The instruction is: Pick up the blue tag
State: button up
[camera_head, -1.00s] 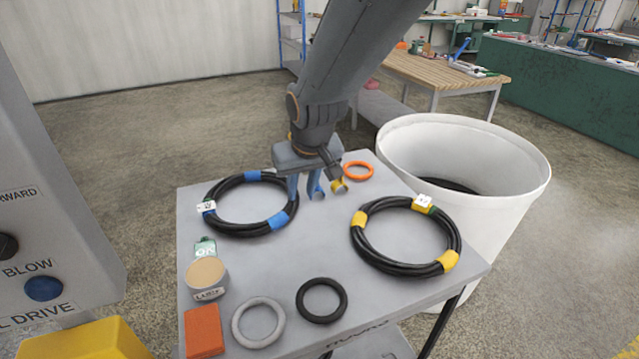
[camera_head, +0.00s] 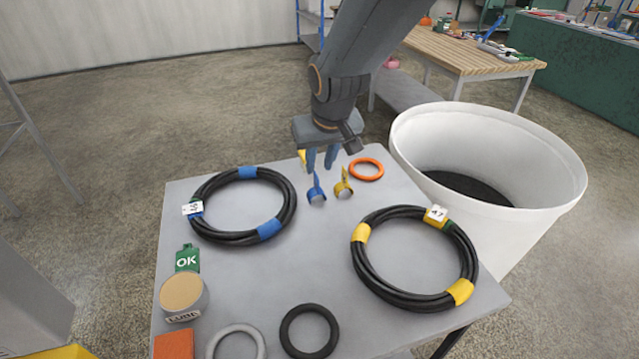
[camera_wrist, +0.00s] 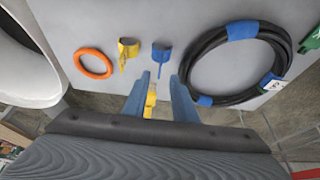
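The blue tag (camera_head: 316,192) lies on the grey table top, left of the yellow tag (camera_head: 343,187). It has a thin pointed tail and a wider rounded end. In the wrist view the blue tag (camera_wrist: 161,55) lies beyond the fingertips, slightly right of the gap's middle, with the yellow tag (camera_wrist: 128,50) to its left. My gripper (camera_head: 322,158) has blue fingers and hangs near the table's far edge, behind the blue tag. In the wrist view my gripper (camera_wrist: 158,82) is open, its fingers apart and not touching the tag.
A blue-banded hose coil (camera_head: 211,236) lies left and a yellow-banded coil (camera_head: 412,301) right. An orange ring (camera_head: 366,169) lies right of the tags. A yellow object (camera_wrist: 150,100) shows between the fingers, near the table edge. A white bin (camera_head: 535,220) stands right.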

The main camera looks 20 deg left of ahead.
aim_at(316, 175)
jog(key=shift+p+x, duration=0.95)
jog(key=shift+x, duration=2.65)
grip_shut()
